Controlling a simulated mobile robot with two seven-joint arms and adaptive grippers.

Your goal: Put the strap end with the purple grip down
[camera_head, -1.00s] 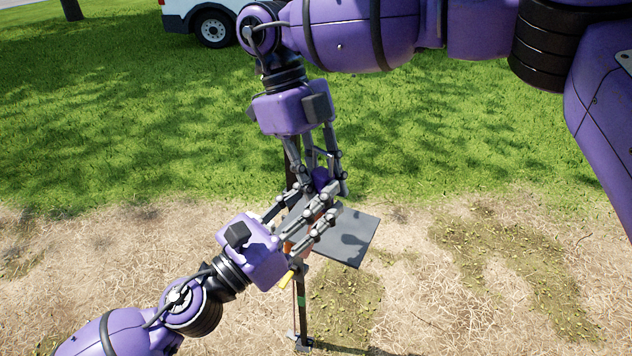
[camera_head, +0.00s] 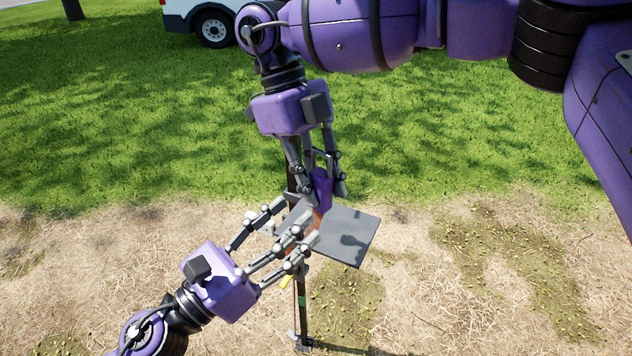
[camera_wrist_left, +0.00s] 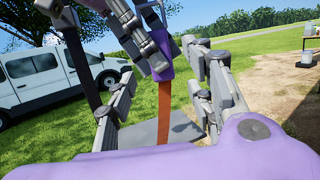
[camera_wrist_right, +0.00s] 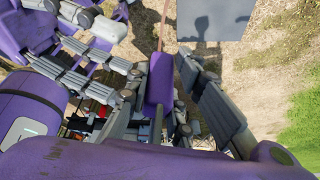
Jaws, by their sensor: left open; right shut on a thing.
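The purple grip (camera_head: 321,187) sits between the fingers of my right gripper (camera_head: 324,194), which is shut on it above the stand. The grip also shows in the left wrist view (camera_wrist_left: 166,62) and the right wrist view (camera_wrist_right: 159,82). An orange-brown strap (camera_wrist_left: 165,112) hangs down from the grip toward the grey plate. My left gripper (camera_head: 297,226) is open, just below and left of the right gripper. Its fingers are spread to either side of the strap in the left wrist view, and I see nothing held in it. The strap's lower end is hidden.
A flat grey plate (camera_head: 352,238) is fixed on a dark upright post (camera_head: 302,318) standing on dry straw ground. A white vehicle (camera_wrist_left: 50,78) is parked on the grass behind. Open ground lies to the right, with a table (camera_wrist_left: 310,32) far off.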

